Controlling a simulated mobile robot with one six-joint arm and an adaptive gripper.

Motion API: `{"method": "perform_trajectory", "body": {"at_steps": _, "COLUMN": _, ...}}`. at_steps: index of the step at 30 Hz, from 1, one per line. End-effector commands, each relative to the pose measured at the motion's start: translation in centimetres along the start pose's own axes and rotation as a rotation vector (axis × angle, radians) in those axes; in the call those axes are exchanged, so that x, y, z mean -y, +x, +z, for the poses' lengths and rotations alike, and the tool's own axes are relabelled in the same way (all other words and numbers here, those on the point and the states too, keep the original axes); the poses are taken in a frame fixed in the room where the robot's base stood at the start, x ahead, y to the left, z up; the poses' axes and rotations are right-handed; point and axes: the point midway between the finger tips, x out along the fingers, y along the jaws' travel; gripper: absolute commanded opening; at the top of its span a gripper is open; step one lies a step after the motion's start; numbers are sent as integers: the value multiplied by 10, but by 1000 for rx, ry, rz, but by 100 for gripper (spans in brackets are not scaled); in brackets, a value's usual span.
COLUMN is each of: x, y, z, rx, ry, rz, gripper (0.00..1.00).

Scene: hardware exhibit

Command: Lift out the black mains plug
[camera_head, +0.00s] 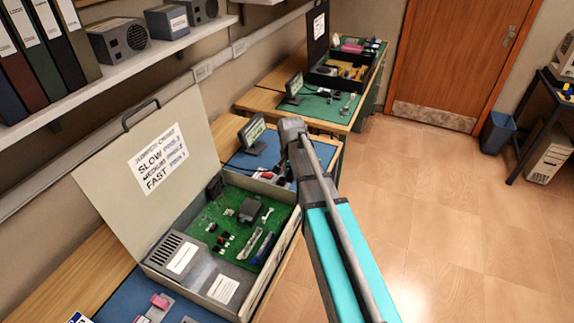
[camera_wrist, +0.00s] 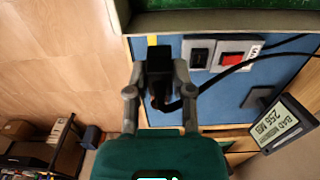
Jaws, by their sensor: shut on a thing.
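The black mains plug (camera_wrist: 158,62) is between the two grey fingers of my gripper (camera_wrist: 158,70) in the wrist view. The gripper is shut on its sides. A black cable (camera_wrist: 222,76) curves from the plug toward the right. A grey panel with a black socket (camera_wrist: 199,53) and a red switch (camera_wrist: 233,59) lies just right of the plug, apart from it in the picture. I cannot tell how high the plug is above the blue mat (camera_wrist: 225,95). In the head view my arm reaches over the middle bench and hides the plug.
A small display (camera_wrist: 287,122) stands right of the gripper in the wrist view. An open case (camera_head: 172,275) with a green circuit board (camera_head: 215,222) stands left of my arm. Another display (camera_head: 251,132) is on the middle bench. The floor (camera_head: 460,220) at right is clear.

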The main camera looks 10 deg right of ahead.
Motion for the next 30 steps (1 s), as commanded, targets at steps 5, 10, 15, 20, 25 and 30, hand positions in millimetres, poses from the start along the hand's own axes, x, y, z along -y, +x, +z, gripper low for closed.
{"method": "perform_trajectory", "body": {"at_steps": 5, "x": -13, "y": -10, "z": 15, "rx": 0, "ry": 0, "rz": 0, "gripper": 4}}
{"method": "perform_trajectory", "body": {"at_steps": 10, "x": -17, "y": -12, "z": 20, "rx": 0, "ry": 0, "rz": 0, "gripper": 4}}
{"method": "perform_trajectory", "body": {"at_steps": 15, "x": -17, "y": -12, "z": 20, "rx": 0, "ry": 0, "rz": 0, "gripper": 4}}
{"method": "perform_trajectory", "body": {"at_steps": 20, "x": -17, "y": -12, "z": 20, "rx": 0, "ry": 0, "rz": 0, "gripper": 4}}
{"method": "perform_trajectory", "body": {"at_steps": 25, "x": -17, "y": -12, "z": 20, "rx": 0, "ry": 0, "rz": 0, "gripper": 4}}
{"method": "perform_trajectory", "body": {"at_steps": 30, "x": -17, "y": -12, "z": 20, "rx": 0, "ry": 0, "rz": 0, "gripper": 4}}
